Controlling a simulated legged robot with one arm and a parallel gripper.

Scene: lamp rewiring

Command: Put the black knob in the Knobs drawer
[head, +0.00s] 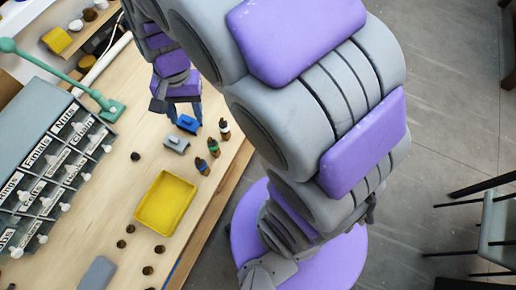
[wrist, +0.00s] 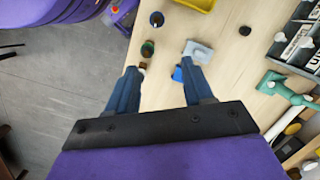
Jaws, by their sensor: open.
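A small black knob (head: 135,156) lies on the wooden bench between the drawer cabinet and the yellow tray; it also shows in the wrist view (wrist: 245,30). The grey drawer cabinet (head: 40,112) has labelled drawers with white pulls. A label ending in "bs" (head: 7,238) is cut by the left edge of the head view, so I cannot read it fully. My gripper (head: 178,108) is open and empty over the far part of the bench, apart from the knob. In the wrist view its two blue fingers (wrist: 159,68) are spread wide.
A yellow tray (head: 166,203) and several dark round pieces (head: 130,229) lie nearer. A green lamp arm (head: 60,72) crosses above the cabinet.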

